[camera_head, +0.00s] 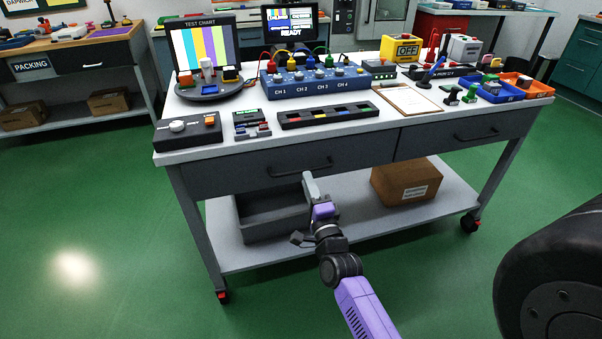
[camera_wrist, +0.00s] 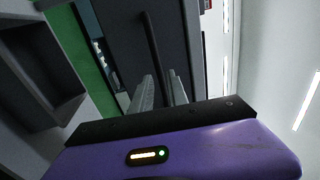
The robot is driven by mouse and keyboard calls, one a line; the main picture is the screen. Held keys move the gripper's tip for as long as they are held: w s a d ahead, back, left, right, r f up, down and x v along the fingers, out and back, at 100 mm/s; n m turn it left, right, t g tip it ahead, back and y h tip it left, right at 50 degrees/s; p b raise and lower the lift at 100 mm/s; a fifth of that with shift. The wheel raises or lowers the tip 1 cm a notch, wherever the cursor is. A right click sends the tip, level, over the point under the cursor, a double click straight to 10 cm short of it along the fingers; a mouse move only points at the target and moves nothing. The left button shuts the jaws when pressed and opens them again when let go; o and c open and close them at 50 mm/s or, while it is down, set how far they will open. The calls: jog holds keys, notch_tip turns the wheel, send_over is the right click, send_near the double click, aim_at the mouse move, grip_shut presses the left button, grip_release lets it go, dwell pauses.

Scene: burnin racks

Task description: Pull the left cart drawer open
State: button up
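The cart's left drawer (camera_head: 240,176) is a wide dark grey front below the white top and looks flush with the cart. Its black bar handle (camera_head: 290,171) runs across the middle of the front. My gripper (camera_head: 309,179) is just below and in front of the handle in the head view. In the wrist view, the two grey fingers of my gripper (camera_wrist: 160,92) are apart, with the handle (camera_wrist: 151,45) lined up with the gap between them. I cannot tell whether the fingertips touch or straddle the bar. The drawer front (camera_wrist: 185,40) fills the space beyond the fingers.
The right drawer (camera_head: 460,137) is beside it, also flush. The lower shelf (camera_head: 350,229) holds a grey bin (camera_head: 268,222) and a cardboard box (camera_head: 404,182). The cart top (camera_head: 365,127) is crowded with instruments and trays. Green floor (camera_head: 100,210) is clear at left.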

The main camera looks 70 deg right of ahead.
jog(key=shift+x, duration=2.45)
grip_shut()
jog(key=shift+f, duration=0.1)
